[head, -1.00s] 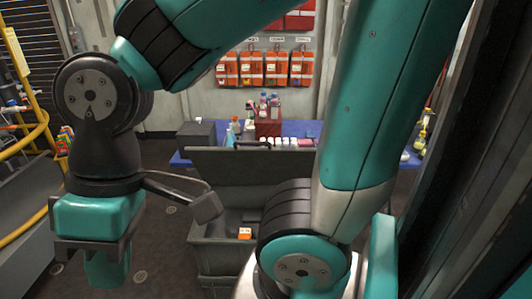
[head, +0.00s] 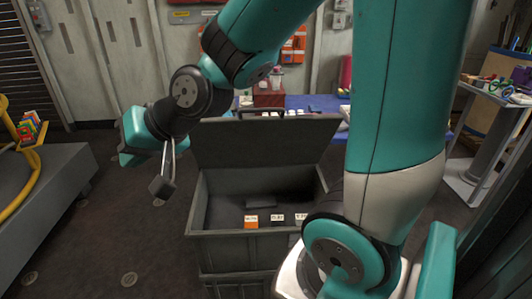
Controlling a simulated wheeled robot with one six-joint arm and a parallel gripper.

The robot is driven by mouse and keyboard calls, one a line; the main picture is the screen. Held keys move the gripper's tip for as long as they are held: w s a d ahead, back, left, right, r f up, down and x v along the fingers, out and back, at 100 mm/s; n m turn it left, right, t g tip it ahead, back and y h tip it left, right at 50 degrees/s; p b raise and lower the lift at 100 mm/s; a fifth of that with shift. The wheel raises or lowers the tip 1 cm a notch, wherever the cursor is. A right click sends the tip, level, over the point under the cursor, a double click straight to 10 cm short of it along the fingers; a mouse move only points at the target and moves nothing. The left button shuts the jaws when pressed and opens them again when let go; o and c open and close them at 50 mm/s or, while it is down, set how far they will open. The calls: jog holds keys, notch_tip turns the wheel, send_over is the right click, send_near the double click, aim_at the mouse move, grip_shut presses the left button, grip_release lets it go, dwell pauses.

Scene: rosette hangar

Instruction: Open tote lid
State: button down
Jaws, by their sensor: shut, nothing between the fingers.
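The grey tote (head: 240,247) stands in front of me. Its lid (head: 262,145) is open, raised along the back edge and leaning slightly back, with a dark handle (head: 262,112) on its upper edge. Inside are an orange-and-white box (head: 251,222) and small dark boxes with white labels (head: 277,219). My arm and its base hide the tote's right side. My gripper (head: 130,158) is to the left of the lid, apart from it and empty. It is turned mostly away, so its fingers show poorly; it is shut.
A blue table (head: 300,102) with a dark red box (head: 268,94) and bottles stands behind the tote. A grey platform (head: 45,180) with a yellow rail is at left. A cart (head: 485,130) with tools stands at right. Dark floor is free left of the tote.

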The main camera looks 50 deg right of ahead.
jog(key=w+d+f+m+t+h+b, duration=0.3)
jog(key=w+d+f+m+t+b, duration=0.3)
jog(key=d+f, duration=0.3)
jog(key=m+t+h+b, duration=0.1)
jog(key=m+h+b, duration=1.7)
jog(key=h+b, duration=0.2)
send_near(265, 122)
jog(key=shift+m+h, duration=0.4)
jog(key=shift+h, duration=0.1)
jog(key=p+x, duration=0.7)
jog(key=p, duration=0.2)
jog(key=shift+w+d+p, duration=0.15)
jog(key=shift+w+p, duration=0.15)
jog(key=shift+p, duration=0.05)
